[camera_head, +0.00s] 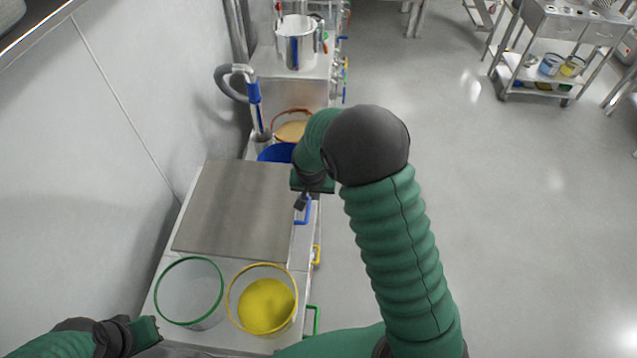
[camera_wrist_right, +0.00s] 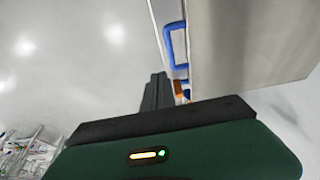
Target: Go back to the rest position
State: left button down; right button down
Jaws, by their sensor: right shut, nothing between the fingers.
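My right arm in its green sleeve reaches forward over the right edge of the steel bench. My right gripper (camera_head: 301,203) points down beside the bench edge near a blue handle (camera_head: 303,212). In the right wrist view its dark fingers (camera_wrist_right: 157,90) are together with nothing between them. My left gripper (camera_head: 148,330) is at the bottom left, close to the bench's near end; its fingers are not clear enough to tell their state.
A green-rimmed clear container (camera_head: 172,296) and a yellow-rimmed one with yellow powder (camera_head: 266,304) stand on the bench's near end. A bare steel plate (camera_head: 232,215) lies beyond them. A blue container (camera_head: 273,153) and steel pot (camera_head: 298,48) stand farther back. Open floor (camera_head: 510,230) lies right.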

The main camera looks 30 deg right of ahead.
notch_tip(320, 180, up, 6)
jog(key=s, duration=0.2)
jog(key=s+a+n+y, duration=0.1)
jog(key=s+a+n, duration=0.2)
jog(key=s, duration=0.5)
jog(key=s+a+n+y, duration=0.1)
jog(key=s+a+n, duration=0.3)
jog(key=s+a, duration=0.2)
jog(key=shift+s+f+b, duration=0.25)
jog(key=shift+s+b, duration=0.2)
jog(key=shift+s, duration=0.45)
jog(key=shift+s+a, duration=0.1)
jog(key=shift+a, duration=0.1)
jog(key=shift+a, duration=0.15)
